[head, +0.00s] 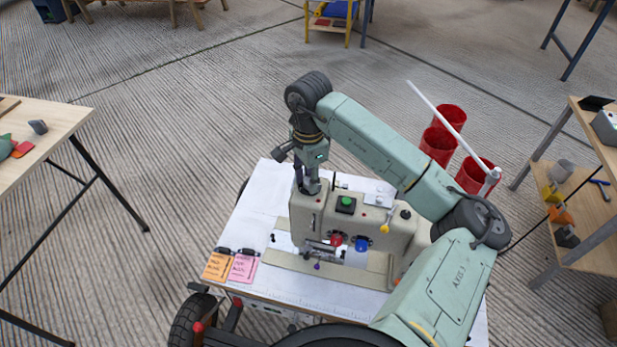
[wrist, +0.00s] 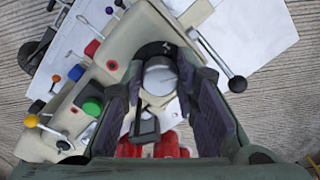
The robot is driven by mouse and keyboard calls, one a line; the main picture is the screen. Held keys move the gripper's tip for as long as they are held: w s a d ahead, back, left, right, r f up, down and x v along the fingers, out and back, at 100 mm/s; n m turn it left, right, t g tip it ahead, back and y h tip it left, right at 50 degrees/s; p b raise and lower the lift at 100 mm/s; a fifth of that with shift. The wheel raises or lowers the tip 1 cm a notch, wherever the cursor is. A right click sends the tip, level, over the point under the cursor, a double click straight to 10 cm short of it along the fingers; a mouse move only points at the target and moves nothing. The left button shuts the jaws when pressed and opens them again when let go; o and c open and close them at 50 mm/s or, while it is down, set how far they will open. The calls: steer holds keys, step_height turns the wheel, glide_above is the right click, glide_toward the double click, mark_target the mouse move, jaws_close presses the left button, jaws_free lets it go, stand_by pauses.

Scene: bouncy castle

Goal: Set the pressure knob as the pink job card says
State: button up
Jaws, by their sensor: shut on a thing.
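A beige machine (head: 405,240) stands on a white-covered cart with several coloured controls. My gripper (head: 311,187) points down at the left end of its top. In the wrist view my gripper (wrist: 162,72) has its two dark pads on either side of a round silver-grey knob (wrist: 160,78), shut on it. Whether this is the pressure knob, no readable label shows. Its pointer and scale cannot be made out. The pink job card (head: 243,267) lies at the cart's front left edge under a dark clip; its writing is too small to read.
An orange card (head: 217,265) lies beside the pink one. A green button (head: 346,203), red knob (head: 336,239), blue knob (head: 361,244) and yellow-tipped lever (head: 384,228) are close by. A black-ball lever (wrist: 238,84) sticks out near my fingers. Red bins (head: 438,146) stand behind.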

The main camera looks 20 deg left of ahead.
jaws_close()
steer(key=shift+f+b, duration=0.1)
steer(key=shift+b, duration=0.35)
steer(key=shift+m+b, duration=0.35)
steer(key=shift+m, duration=0.05)
steer(key=m+b, duration=0.4)
steer(key=shift+w+f+b, duration=0.1)
steer(key=shift+f+b, duration=0.05)
steer(key=shift+b, duration=0.2)
steer(key=m+b, duration=0.3)
steer(key=shift+r+m+b, duration=0.2)
steer(key=shift+m+b, duration=1)
steer(key=shift+m, duration=0.7)
steer(key=shift+w, duration=0.1)
